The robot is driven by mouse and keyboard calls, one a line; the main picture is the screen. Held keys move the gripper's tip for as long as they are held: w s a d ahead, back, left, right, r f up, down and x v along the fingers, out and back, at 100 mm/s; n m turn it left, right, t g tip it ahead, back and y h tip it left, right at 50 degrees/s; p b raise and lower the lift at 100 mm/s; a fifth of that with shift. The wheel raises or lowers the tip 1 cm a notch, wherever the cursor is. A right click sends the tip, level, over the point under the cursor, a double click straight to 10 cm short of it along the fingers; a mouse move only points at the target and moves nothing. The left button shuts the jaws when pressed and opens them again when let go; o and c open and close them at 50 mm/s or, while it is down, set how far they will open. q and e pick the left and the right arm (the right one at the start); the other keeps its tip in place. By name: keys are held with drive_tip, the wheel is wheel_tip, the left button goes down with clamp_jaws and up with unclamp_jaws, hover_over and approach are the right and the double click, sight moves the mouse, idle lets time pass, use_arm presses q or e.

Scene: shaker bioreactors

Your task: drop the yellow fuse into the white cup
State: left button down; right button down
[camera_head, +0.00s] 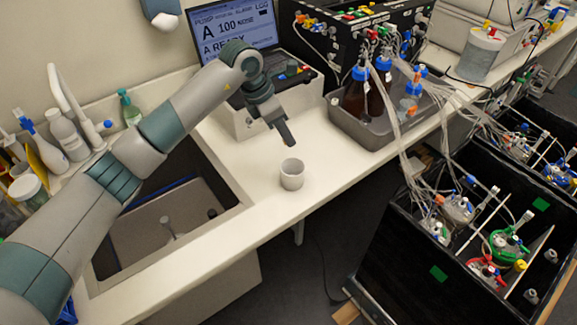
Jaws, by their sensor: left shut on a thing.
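The white cup (292,181) stands upright on the pale worktop, near its front edge and to the right of the sink. My left gripper (289,141) points down above the cup and slightly behind it in the picture, apart from its rim. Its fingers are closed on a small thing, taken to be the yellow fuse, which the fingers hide. I cannot make out the fuse's own surface anywhere. The cup's inside shows only in part. My right gripper is not in view.
The sink (165,212) opens left of the cup. A laptop (236,29) stands behind on a white stand. A grey tray (375,130) with bottles and tubing sits to the right. The worktop (335,165) between cup and tray is clear.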

use_arm(q)
drive_tip(key=shift+s+d, duration=0.1)
drive_tip(key=shift+s, duration=0.05)
drive_tip(key=shift+f, duration=0.1)
drive_tip(key=shift+f+b, duration=0.6)
drive_tip(key=shift+f, duration=2.3)
drive_tip(key=c, duration=1.6)
unclamp_jaws()
drive_tip(key=shift+o, duration=0.2)
drive_tip(key=shift+r, duration=0.1)
